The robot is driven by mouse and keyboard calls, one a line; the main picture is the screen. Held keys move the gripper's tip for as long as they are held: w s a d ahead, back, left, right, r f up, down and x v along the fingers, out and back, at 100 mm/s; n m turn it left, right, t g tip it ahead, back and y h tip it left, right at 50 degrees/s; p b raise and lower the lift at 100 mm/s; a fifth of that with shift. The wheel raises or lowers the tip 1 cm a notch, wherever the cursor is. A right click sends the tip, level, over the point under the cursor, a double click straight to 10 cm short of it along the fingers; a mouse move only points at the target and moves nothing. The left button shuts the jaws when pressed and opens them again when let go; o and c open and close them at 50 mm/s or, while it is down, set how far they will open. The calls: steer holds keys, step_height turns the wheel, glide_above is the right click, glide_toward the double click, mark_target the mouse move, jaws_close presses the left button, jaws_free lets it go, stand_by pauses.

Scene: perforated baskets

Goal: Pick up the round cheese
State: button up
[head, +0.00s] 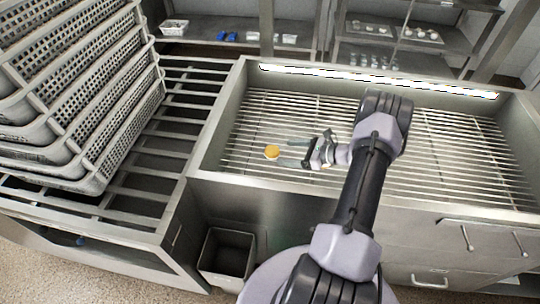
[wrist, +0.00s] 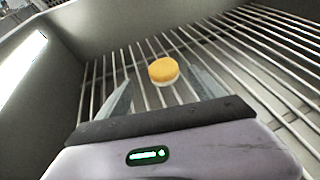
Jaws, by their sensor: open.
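The round cheese (head: 272,152) is a small disc with an orange-yellow top. It lies on the bar rack toward the left side of the metal basin. In the wrist view the cheese (wrist: 163,70) shows a pale lower side and sits ahead of my gripper, in line with the gap between the fingers. My gripper (head: 284,152) is open, its two fingers pointing left toward the cheese. In the wrist view my gripper (wrist: 165,90) has a finger on each side, spread apart. I cannot tell whether the fingertips reach around the cheese.
The rack of bars (head: 262,115) is clear around the cheese. Stacked perforated baskets (head: 100,120) stand at the left. A small bin (head: 228,252) is below the basin.

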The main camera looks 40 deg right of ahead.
mark_target(277, 151)
steer(key=shift+x, duration=1.2)
steer(key=b+x, duration=0.1)
steer(key=x, duration=0.1)
steer(key=b+x, duration=0.2)
steer(key=x, duration=0.1)
steer(key=shift+w+d+f, duration=0.15)
steer(key=shift+f, duration=0.1)
steer(key=shift+r, duration=0.15)
steer(key=c, duration=1.5)
